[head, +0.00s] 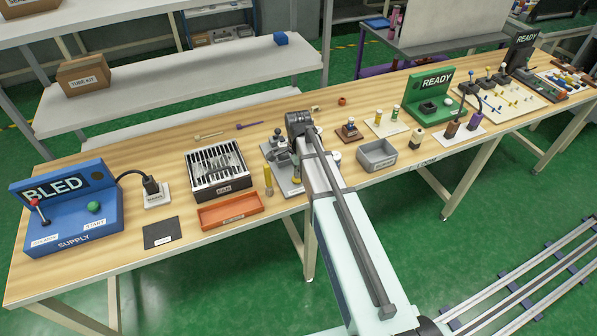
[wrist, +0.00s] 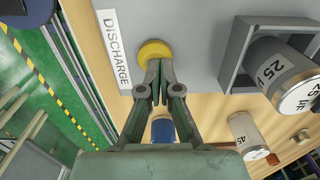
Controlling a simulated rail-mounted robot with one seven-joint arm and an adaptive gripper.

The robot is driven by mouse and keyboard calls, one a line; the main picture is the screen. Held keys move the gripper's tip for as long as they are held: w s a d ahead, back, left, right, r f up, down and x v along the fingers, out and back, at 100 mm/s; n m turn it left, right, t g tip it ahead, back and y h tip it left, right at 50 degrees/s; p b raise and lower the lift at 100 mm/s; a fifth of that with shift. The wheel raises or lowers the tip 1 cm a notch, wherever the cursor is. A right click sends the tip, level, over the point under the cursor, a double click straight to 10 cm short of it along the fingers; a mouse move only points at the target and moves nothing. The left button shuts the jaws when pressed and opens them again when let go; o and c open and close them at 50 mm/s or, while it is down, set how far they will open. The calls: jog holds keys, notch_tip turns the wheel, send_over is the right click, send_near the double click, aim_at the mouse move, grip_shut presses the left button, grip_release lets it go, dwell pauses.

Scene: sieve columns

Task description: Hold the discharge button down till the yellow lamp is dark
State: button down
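A round yellow button (wrist: 155,51) sits beside a white label (wrist: 115,47) reading DISCHARGE in the wrist view. My gripper (wrist: 158,80) has its fingers together, with nothing seen between them. Its tips overlap the near edge of the yellow button; whether they press it I cannot tell. In the head view my arm reaches over the middle of the table, to a grey unit (head: 279,153) that it partly hides. No lamp can be made out for certain in either view, so its state is not visible.
A grey holder (wrist: 233,62) with a cylinder marked 25 µF (wrist: 285,75) stands right of the button. Another pale cylinder (wrist: 246,132) is nearby. In the head view, a fan box (head: 219,170), an orange tray (head: 230,211) and a grey bin (head: 377,155) flank my arm.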

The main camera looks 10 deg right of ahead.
notch_tip(320, 180, up, 5)
jog(key=p, duration=0.3)
jog(key=shift+s+f+p, duration=0.1)
jog(key=shift+p, duration=0.25)
jog(key=shift+r+b, duration=0.3)
jog(key=shift+b, duration=0.5)
notch_tip(320, 180, up, 9)
jog(key=b, duration=0.2)
jog(key=shift+f, duration=0.2)
